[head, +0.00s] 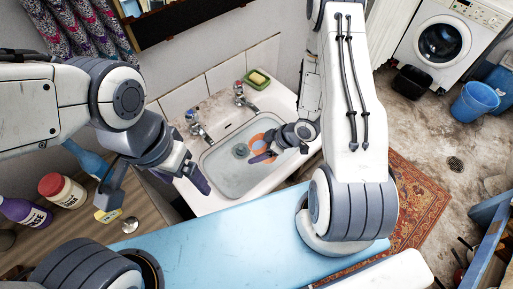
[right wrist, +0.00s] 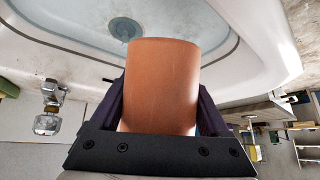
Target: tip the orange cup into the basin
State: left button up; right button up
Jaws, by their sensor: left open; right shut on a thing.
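The orange cup (head: 259,143) is over the right part of the basin (head: 222,178) in the head view, partly hidden by my right gripper (head: 266,154). My right gripper is shut on it. In the right wrist view the cup (right wrist: 162,85) sits between the dark fingers, with its far end towards the basin and the drain (right wrist: 125,29). Its inside does not show there, so I cannot tell its contents. My left gripper (head: 152,188) is open and empty, left of the basin, with its fingers wide apart.
Two taps (head: 197,130) and a green soap dish (head: 257,79) are at the sink's back edge. A wooden counter (head: 75,230) at left holds a red-lidded jar (head: 65,191) and a purple bottle (head: 25,212). A light blue surface (head: 220,245) lies in front of the sink.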

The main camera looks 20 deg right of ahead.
dwell(0.6)
jog(key=shift+g+h+p, duration=0.4)
jog(key=shift+p, duration=0.1)
jog(key=shift+f+h, duration=0.1)
jog(key=shift+h, duration=0.2)
jog(key=shift+f, duration=0.1)
jog(key=shift+g+p, duration=0.3)
jog(key=shift+a+g+h+p, duration=0.1)
jog(key=shift+g+h+p, duration=0.3)
jog(key=shift+h+p, duration=0.2)
jog(key=shift+f+h, duration=0.25)
jog(key=shift+h, duration=0.05)
